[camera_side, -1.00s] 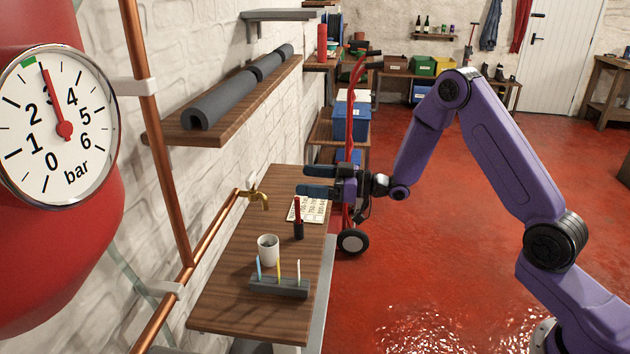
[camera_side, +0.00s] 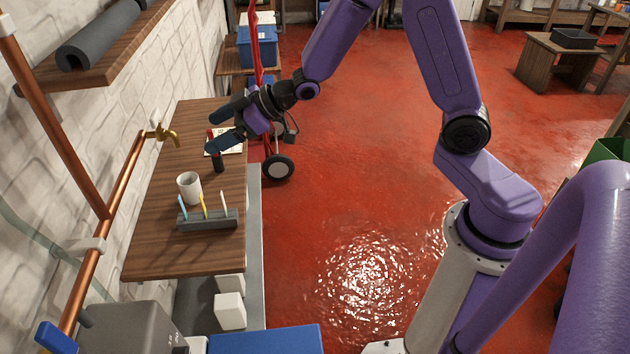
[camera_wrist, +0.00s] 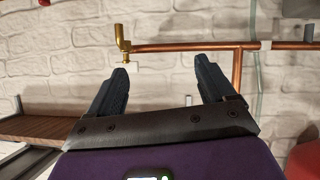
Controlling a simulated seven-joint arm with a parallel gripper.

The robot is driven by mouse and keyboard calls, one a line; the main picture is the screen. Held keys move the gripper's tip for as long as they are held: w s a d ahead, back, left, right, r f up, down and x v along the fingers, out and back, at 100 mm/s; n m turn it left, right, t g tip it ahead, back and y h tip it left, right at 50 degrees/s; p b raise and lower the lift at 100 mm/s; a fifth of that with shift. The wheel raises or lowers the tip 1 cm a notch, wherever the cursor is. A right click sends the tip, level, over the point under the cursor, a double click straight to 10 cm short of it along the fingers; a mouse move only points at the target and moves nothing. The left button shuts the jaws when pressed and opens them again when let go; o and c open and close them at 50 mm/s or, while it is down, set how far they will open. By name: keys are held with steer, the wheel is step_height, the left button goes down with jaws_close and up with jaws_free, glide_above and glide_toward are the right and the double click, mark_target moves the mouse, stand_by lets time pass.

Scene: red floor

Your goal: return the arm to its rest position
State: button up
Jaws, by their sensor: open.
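My gripper (camera_side: 226,122) is open and empty above the far right part of the wooden bench in the side view. In the wrist view its two dark fingers (camera_wrist: 160,82) are spread apart with only the white wall between them. My purple arm reaches in from the right, bent at the elbow. A dark holder (camera_side: 218,162) with a red-topped item stands on the bench below the fingers, partly covered by them. A sheet of paper (camera_side: 232,146) lies beside it.
A white mug (camera_side: 189,188) and a grey rack (camera_side: 208,220) with several coloured sticks stand on the bench (camera_side: 150,240). A brass tap (camera_side: 162,134) and copper pipe (camera_side: 110,200) run along the wall. A red hand truck (camera_side: 278,166) stands behind. Open red floor (camera_side: 350,170) lies right.

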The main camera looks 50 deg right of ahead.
steer(key=s+d+n+g+h, duration=0.1)
steer(key=s+d+g+h, duration=0.1)
steer(key=s, duration=1)
steer(key=s+d+r+n+g+h, duration=0.1)
steer(key=s+d+g+h, duration=0.2)
steer(key=s, duration=0.9)
steer(key=s+d+g+h, duration=0.2)
steer(key=s+d+g, duration=0.2)
steer(key=s, duration=0.8)
steer(key=shift+r+n+h, duration=0.25)
steer(key=shift+n+h, duration=0.05)
steer(key=shift+n, duration=0.1)
